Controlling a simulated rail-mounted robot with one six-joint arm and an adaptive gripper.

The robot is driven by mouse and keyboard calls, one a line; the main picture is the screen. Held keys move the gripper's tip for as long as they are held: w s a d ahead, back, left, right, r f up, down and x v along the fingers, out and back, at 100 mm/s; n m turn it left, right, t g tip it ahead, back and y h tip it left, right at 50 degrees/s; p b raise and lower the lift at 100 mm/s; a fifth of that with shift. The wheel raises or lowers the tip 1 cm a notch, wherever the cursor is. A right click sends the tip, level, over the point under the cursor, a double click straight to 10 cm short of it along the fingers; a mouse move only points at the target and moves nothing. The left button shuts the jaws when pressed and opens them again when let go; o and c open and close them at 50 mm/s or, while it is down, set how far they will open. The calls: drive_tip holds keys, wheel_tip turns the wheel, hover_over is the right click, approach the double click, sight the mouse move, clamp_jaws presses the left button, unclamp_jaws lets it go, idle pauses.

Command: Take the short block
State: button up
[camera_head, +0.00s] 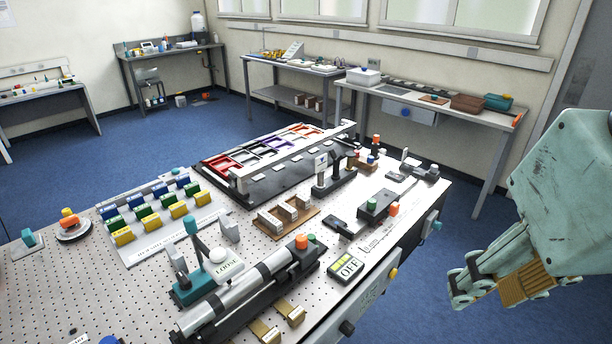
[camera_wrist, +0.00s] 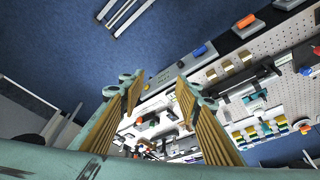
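Three brown-and-white blocks stand side by side on a wooden tray (camera_head: 315,212) at the middle of the pegboard table: a left block (camera_head: 268,219), a middle block (camera_head: 286,211) and a right block (camera_head: 303,200). I cannot tell for certain which is the short block. My gripper (camera_head: 488,284) is off the table's right side, apart from all of these blocks. In the wrist view my gripper (camera_wrist: 158,91) has its two ribbed fingers spread wide, with nothing between them; the crowded tabletop shows beyond them.
Blue, green and yellow blocks (camera_head: 147,214) stand in rows at left. Blue floor (camera_head: 440,290) is clear beside the table.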

drive_tip(key=w+a+r+n+g+p, duration=0.1)
drive_tip(key=w+r, duration=0.2)
drive_tip(key=w, duration=0.6)
drive_tip(key=w+a+r+n+p, duration=0.1)
drive_tip(key=w+a+r+p, duration=0.15)
drive_tip(key=w, duration=0.55)
drive_tip(key=n+g+p, duration=0.3)
drive_tip(key=n+p, duration=0.3)
drive_tip(key=n, duration=0.1)
hover_over(302, 197)
wheel_tip(302, 197, down, 25)
drive_tip(key=shift+s+d+f, duration=0.1)
drive_tip(key=shift+f, duration=0.05)
drive_tip(key=shift+f, duration=4.2)
